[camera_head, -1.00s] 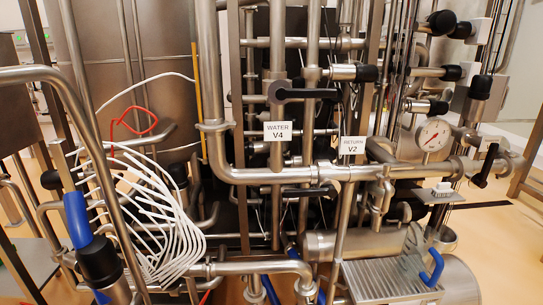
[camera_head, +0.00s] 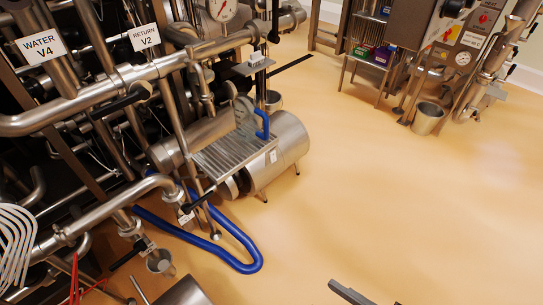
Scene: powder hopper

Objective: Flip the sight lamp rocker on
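I cannot make out the sight lamp rocker for certain. At the upper right stands a steel machine with a grey control panel (camera_head: 470,38) carrying red knobs, small labels and a round gauge; details are too small to tell a rocker. A small light block (camera_head: 257,57) sits on a bracket by the pipes, its kind unclear. At the bottom edge a dark bar (camera_head: 350,292), probably part of my gripper, juts in over the floor, far from the panel. Most of it is cut off, so whether it is open or shut does not show.
Pipes labelled WATER V4 (camera_head: 41,46) and RETURN V2 (camera_head: 145,37) crowd the left. A steel tank (camera_head: 285,150) stands centre-left, with a blue hose (camera_head: 240,262) on the floor. A steel bucket (camera_head: 427,118) stands below the right machine. Open floor (camera_head: 400,200) fills the middle and right.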

